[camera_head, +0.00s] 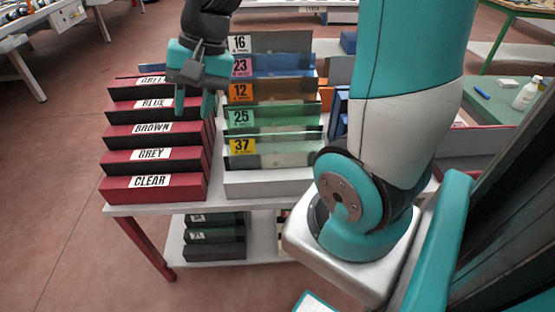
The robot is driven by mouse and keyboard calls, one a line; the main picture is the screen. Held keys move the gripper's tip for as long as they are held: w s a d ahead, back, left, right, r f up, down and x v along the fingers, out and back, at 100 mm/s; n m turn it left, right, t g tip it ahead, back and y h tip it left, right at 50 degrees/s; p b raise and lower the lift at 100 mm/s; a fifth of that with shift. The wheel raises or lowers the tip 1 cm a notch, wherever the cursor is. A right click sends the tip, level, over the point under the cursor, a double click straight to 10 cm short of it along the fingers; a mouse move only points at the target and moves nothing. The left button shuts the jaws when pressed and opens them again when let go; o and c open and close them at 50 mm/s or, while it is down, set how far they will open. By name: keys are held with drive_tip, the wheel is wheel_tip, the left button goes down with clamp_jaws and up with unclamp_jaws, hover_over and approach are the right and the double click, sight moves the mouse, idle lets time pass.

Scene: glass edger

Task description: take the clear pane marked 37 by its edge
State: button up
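The clear pane marked 37 (290,148) stands on edge in the front slot of a pale rack (268,184). Its yellow 37 label is at its left end, and its right end runs close to my arm. My gripper (194,112) hangs above the red bins, left of and farther back than the pane. Its two fingers point down and are apart, with nothing seen between them. It is not touching the pane.
Behind it stand panes marked 25 (275,117), 12 (285,90), 23 (285,65) and 16 (283,42). Red bins with colour names, the nearest CLEAR (152,190), fill the left side. Dark boxes (214,236) lie on the lower shelf. A bottle (526,94) stands at right.

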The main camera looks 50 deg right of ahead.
drive_tip(key=w+d+f+m+t+b, duration=0.1)
drive_tip(key=d+f+m, duration=0.2)
drive_tip(key=d+m, duration=0.3)
drive_tip(key=w+d+f+m, duration=0.2)
drive_tip(key=d+m, duration=0.2)
drive_tip(key=d, duration=0.4)
drive_tip(key=m+t+h+b, duration=0.1)
drive_tip(key=m, duration=1)
approach(273, 139)
drive_tip(key=p+x, duration=0.1)
drive_tip(key=x, duration=0.3)
drive_tip(key=shift+w+f, duration=0.1)
drive_tip(key=shift+w, duration=0.1)
drive_tip(key=shift+p+x, duration=0.9)
drive_tip(key=shift+x, duration=2.15)
drive_tip(key=shift+s+d, duration=0.1)
drive_tip(key=shift+c, duration=0.5)
clamp_jaws()
